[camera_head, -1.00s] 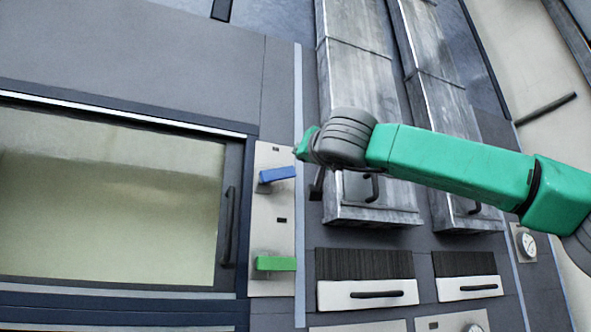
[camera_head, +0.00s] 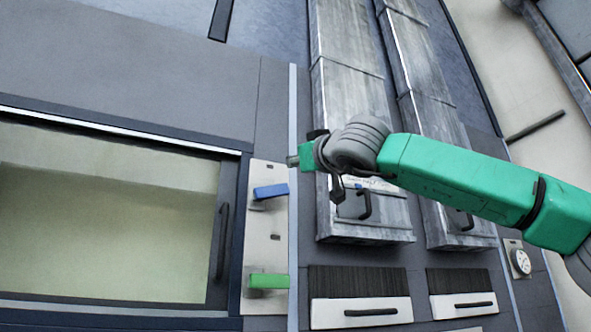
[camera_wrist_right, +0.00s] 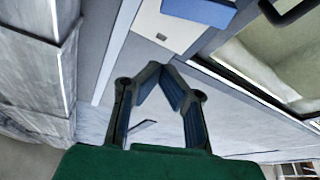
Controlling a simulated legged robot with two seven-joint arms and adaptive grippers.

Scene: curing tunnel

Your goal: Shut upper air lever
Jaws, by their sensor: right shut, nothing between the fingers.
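The blue upper lever (camera_head: 271,191) sticks out near the top of a pale panel (camera_head: 262,230), its bar close to level with the right end slightly raised. A green lever (camera_head: 269,281) sits lower on the same panel, about level. My right gripper (camera_head: 293,161) is above and to the right of the blue lever, apart from it in the picture. In the right wrist view its fingertips (camera_wrist_right: 163,68) meet with nothing between them, and the blue lever (camera_wrist_right: 200,11) shows at the top edge, beyond the tips. My left gripper is not in view.
A windowed door (camera_head: 105,215) with a dark handle (camera_head: 222,240) is left of the panel. Metal ducts (camera_head: 350,95) rise behind my right arm. Drawer-like units (camera_head: 360,312) with handles and a gauge (camera_head: 521,262) are lower right. Space before the panel looks clear.

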